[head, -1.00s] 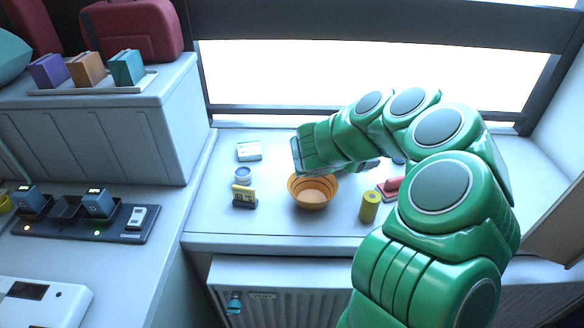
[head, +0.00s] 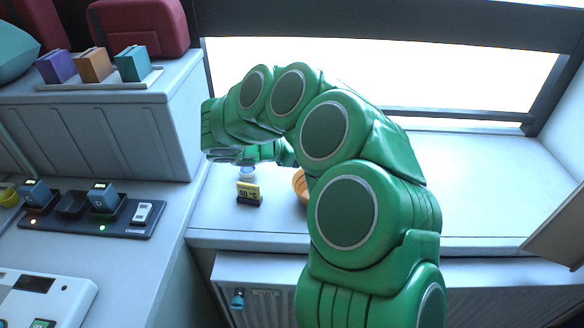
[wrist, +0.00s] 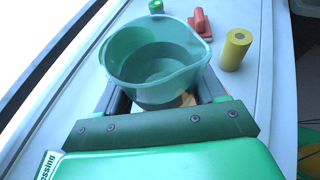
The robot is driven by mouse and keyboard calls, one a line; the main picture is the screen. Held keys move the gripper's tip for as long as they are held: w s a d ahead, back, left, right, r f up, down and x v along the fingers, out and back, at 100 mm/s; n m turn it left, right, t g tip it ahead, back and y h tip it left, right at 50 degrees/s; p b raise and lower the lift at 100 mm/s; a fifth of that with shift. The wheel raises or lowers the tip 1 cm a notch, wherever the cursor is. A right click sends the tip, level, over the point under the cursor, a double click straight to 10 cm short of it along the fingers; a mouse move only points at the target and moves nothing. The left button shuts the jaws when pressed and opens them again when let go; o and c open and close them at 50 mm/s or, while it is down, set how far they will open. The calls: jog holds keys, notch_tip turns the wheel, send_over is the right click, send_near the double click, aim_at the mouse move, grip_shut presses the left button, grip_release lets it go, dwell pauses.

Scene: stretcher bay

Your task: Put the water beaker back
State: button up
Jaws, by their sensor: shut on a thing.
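The water beaker (wrist: 155,55) is a translucent green vessel with a pouring lip, seen from above in the wrist view. Clear liquid seems to lie in it. My gripper (wrist: 165,98) is shut on the beaker, with a dark finger on each side. The orange bowl (head: 299,186) shows only as a sliver beside my arm. Whether the beaker touches the shelf cannot be told.
In the wrist view are a yellow cylinder (wrist: 235,50), a red object (wrist: 200,22) and a green item (wrist: 155,6). The shelf's right part is clear.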

jog(key=shift+w+a+f, duration=1)
jog(key=shift+w+f, duration=0.5)
jog(key=shift+w, duration=0.45)
jog(key=shift+w+a+f, duration=1.05)
jog(key=shift+w+f, duration=0.45)
jog(key=shift+w, duration=0.45)
jog(key=shift+w+a+f, duration=1)
jog(key=shift+w+f, duration=0.5)
jog(key=shift+w, duration=0.45)
jog(key=shift+w, duration=0.1)
jog(key=shift+w+f, duration=0.1)
jog(key=shift+f, duration=1.65)
jog(key=o, duration=1.1)
jog(key=shift+f, duration=0.1)
